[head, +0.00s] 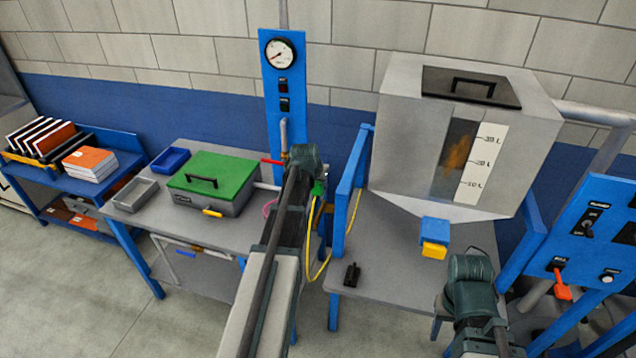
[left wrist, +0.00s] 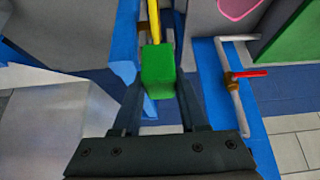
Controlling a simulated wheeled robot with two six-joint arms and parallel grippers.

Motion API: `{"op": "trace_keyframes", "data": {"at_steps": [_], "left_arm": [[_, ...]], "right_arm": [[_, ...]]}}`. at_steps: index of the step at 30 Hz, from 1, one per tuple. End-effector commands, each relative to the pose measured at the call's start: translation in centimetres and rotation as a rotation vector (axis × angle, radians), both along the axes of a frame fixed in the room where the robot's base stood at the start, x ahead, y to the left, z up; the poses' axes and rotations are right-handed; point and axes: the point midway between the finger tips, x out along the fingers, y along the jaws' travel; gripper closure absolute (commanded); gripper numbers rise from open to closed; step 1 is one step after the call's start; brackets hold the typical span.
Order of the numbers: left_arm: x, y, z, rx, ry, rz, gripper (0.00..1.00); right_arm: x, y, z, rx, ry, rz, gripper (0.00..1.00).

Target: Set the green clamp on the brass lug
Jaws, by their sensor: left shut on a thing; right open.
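The green clamp (left wrist: 157,70) is held between the two dark fingers of my left gripper (left wrist: 160,88), which is shut on it. A yellow cable (left wrist: 153,22) runs up from the clamp in the left wrist view. In the head view a bit of the green clamp (head: 318,187) shows just right of my left wrist, and the rest is hidden. A small brownish piece beside the cable may be the brass lug; I cannot tell for sure. My right gripper (head: 473,262) is at lower right, open, its fingers largely hidden by my wrist.
A gauge post (head: 271,85) with a red-handled valve (head: 272,161) stands behind my left arm. A green-lidded box (head: 211,180) sits on the left bench. A grey hopper (head: 400,120) stands over the right table, with a black object (head: 352,274) near its edge. The yellow cable loops between the benches.

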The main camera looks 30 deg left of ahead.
Motion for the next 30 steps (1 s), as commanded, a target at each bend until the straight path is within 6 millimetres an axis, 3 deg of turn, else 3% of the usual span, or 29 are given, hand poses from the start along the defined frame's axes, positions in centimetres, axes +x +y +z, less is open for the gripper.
{"op": "trace_keyframes", "data": {"at_steps": [30], "left_arm": [[0.0, 0.0, -8.1, 0.000, 0.000, 0.000, 1.00]], "right_arm": [[0.0, 0.0, -8.1, -0.002, 0.000, 0.015, 0.50]]}}
